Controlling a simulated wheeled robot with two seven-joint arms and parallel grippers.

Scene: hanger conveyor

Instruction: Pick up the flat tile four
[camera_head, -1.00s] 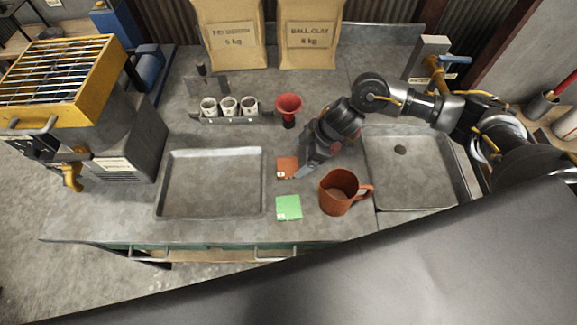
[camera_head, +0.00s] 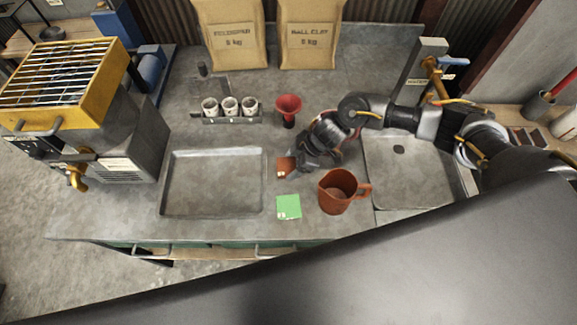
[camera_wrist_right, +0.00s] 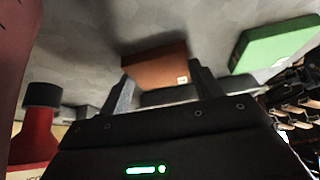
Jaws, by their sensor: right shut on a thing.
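My left gripper is not in view.
A terracotta mug (camera_head: 336,199) stands close to the right of the green tile. A red funnel (camera_head: 288,106) and a rack of white cups (camera_head: 230,107) stand behind. The shallow tray (camera_head: 213,151) is empty. A sink (camera_head: 415,200) lies right, under my arm.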

